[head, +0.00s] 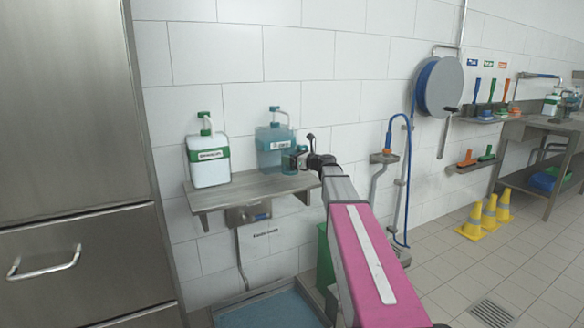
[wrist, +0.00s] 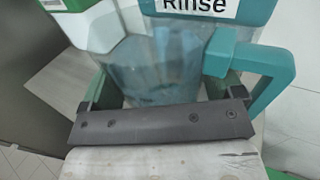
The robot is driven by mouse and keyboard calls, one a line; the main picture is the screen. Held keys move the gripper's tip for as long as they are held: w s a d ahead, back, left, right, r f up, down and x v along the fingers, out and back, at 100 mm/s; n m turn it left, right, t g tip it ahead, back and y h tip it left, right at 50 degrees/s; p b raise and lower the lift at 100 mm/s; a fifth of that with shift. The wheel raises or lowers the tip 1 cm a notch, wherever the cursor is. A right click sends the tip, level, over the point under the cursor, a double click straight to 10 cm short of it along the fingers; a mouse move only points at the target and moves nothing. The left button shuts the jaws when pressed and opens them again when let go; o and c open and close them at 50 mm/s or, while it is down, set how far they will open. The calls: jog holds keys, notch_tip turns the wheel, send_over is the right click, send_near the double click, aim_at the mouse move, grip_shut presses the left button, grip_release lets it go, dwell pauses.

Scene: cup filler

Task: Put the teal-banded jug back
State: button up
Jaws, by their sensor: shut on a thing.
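The teal-banded jug (head: 291,161) is small in the head view, at the tip of my arm and in front of the right side of the blue pump bottle (head: 270,150). In the wrist view its teal handle (wrist: 281,78) sticks out to the right and its clear body (wrist: 165,72) lies between my fingers. My gripper (wrist: 165,95) is shut on the jug. A "Rinse" label on a teal band shows just beyond. I cannot tell whether the jug's base touches the metal shelf (head: 247,188); its lower part is hidden by my gripper.
A white pump bottle with a green band (head: 208,162) stands left on the shelf. A hose reel (head: 440,86) and a hose hang on the wall to the right. A steel cabinet (head: 70,120) fills the left. Yellow cones (head: 489,212) stand on the floor at right.

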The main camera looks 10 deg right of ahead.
jog(key=shift+f, duration=2.05)
jog(key=shift+f, duration=0.1)
jog(key=o, duration=0.8)
jog(key=shift+s+d, duration=0.1)
jog(key=shift+s, duration=0.05)
jog(key=v, duration=1.1)
jog(key=shift+s+d, duration=0.2)
jog(key=shift+d, duration=0.05)
